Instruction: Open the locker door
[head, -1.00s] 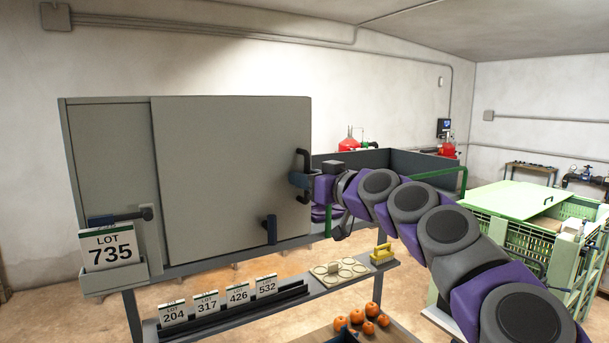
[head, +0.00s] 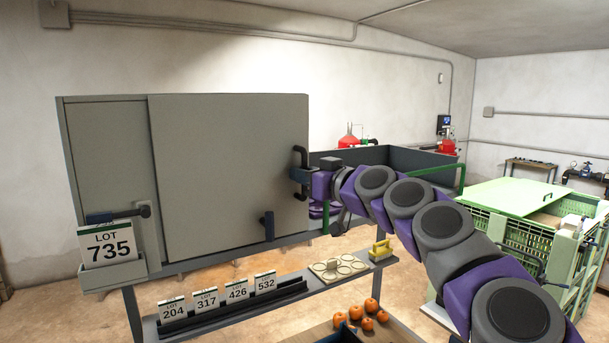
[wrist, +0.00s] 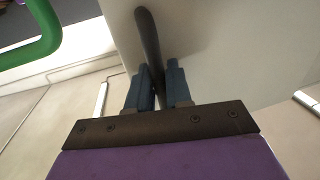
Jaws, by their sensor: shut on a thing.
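The grey locker (head: 108,150) stands at the left on a bench in the head view. Its large door panel (head: 230,170) faces me, with a dark vertical bar handle (head: 301,158) at its right edge. My gripper (head: 297,176) is at that handle. In the wrist view the two blue fingers (wrist: 158,88) are shut on the dark handle (wrist: 149,40), one on each side of it. A dark blue latch lever (head: 268,227) sits low on the door. A horizontal dark lever (head: 118,215) is on the narrow left part. Whether the door stands slightly ajar I cannot tell.
A "LOT 735" card (head: 107,243) sits in a holder at the lower left. Several lot cards (head: 237,290) and a yellow brush (head: 382,250) are on the shelf below. Green crates (head: 510,235) stand at the right. A green rail (head: 440,172) is behind my arm.

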